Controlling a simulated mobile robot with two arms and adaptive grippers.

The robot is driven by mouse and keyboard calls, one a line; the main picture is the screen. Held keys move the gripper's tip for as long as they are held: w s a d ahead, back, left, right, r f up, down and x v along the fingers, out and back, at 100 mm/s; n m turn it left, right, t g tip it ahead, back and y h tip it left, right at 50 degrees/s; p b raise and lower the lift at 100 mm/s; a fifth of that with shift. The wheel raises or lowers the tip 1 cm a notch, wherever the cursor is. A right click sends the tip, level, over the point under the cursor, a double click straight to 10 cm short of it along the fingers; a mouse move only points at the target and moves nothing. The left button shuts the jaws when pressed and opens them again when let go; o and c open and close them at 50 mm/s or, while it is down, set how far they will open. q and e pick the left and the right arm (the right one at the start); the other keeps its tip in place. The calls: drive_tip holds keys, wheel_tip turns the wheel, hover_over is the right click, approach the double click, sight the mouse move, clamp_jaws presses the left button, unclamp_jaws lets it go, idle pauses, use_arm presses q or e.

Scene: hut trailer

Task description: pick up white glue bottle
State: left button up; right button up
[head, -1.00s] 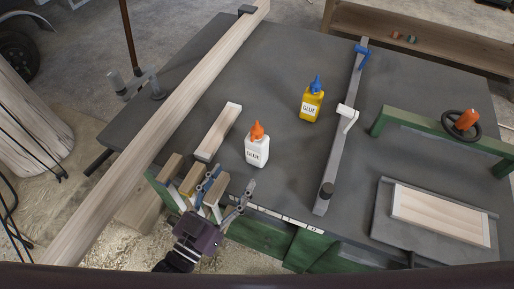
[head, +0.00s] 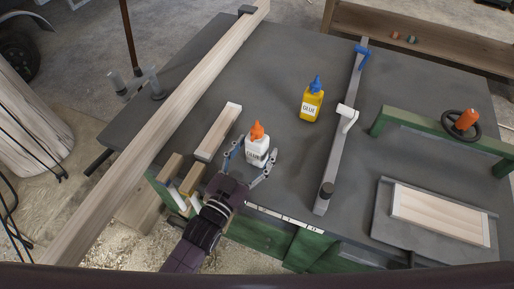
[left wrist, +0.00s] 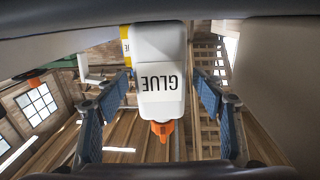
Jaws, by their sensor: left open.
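The white glue bottle (head: 257,150) with an orange cap stands upright on the grey workbench (head: 290,170). My left gripper (head: 254,166) is open, with one finger on each side of the bottle's lower part in the head view. In the left wrist view the white glue bottle (left wrist: 160,75) appears upside down between the two blue finger pads of the left gripper (left wrist: 165,105). Gaps show between the pads and the bottle there. My right gripper is not in view.
A yellow glue bottle (head: 312,100) with a blue cap stands behind and to the right. A short wood block (head: 218,132) lies left of the white bottle. A long beam (head: 170,120) crosses the left side, and a metal bar clamp (head: 344,135) lies to the right.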

sight(257, 123)
use_arm(q)
drive_tip(key=shift+w+d, duration=0.35)
drive_tip(key=shift+w, duration=0.3)
drive_tip(key=shift+s, duration=0.1)
drive_tip(key=shift+c, duration=0.7)
drive_tip(key=c, duration=1.4)
wheel_tip(257, 123, up, 10)
drive_tip(key=shift+r, duration=0.1)
drive_tip(key=shift+f, duration=4.45)
drive_tip(key=shift+f, duration=0.1)
drive_tip(key=shift+f, duration=0.25)
